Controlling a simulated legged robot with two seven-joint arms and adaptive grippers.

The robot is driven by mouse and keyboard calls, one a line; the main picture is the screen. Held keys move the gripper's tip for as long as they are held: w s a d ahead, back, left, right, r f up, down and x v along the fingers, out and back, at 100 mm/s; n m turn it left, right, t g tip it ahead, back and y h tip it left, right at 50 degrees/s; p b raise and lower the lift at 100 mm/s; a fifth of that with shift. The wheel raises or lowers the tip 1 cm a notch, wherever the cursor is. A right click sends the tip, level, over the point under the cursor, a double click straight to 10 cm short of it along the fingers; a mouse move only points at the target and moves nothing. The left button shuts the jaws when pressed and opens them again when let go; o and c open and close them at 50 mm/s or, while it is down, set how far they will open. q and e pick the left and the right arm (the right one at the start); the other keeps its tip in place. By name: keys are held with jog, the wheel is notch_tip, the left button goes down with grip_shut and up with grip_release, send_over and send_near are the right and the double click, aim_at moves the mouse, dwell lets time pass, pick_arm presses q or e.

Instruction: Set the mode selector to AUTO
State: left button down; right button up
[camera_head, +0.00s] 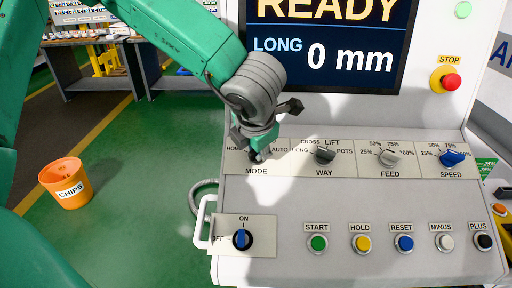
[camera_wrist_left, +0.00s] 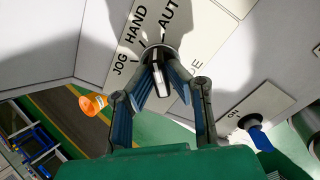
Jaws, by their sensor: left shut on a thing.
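The mode selector knob (camera_wrist_left: 157,62) is a dark knob on a white plate marked JOG, HAND and AUTO in the left wrist view. My left gripper (camera_wrist_left: 160,82) has its two blue-padded fingers closed on the knob from both sides. In the head view my left gripper (camera_head: 258,153) covers most of the knob, just above the word MODE, with AUTO readable to its right. The fingers hide part of the knob, so I cannot tell for certain which mark it points to. My right gripper is in neither view.
The WAY (camera_head: 324,154), FEED (camera_head: 389,156) and SPEED (camera_head: 452,157) knobs sit to the right. Below are the ON/OFF switch (camera_head: 242,239) and a row of push buttons. A red STOP button (camera_head: 451,82) is upper right. An orange CHIPS bucket (camera_head: 66,184) stands on the floor.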

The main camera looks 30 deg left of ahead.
pick_arm(q)
jog(key=shift+s+f+m+p, duration=0.15)
jog(key=shift+s+m+p, duration=0.1)
jog(key=shift+m+p, duration=1.45)
jog(key=shift+m, duration=0.1)
jog(key=c, duration=1.4)
grip_release()
jog(key=shift+f, duration=0.1)
jog(key=shift+c, duration=0.2)
jog(key=shift+w, duration=0.25)
jog(key=shift+s+d+r, duration=0.1)
jog(key=shift+s+r, duration=0.1)
jog(key=shift+r, duration=0.5)
jog(key=shift+v, duration=2.95)
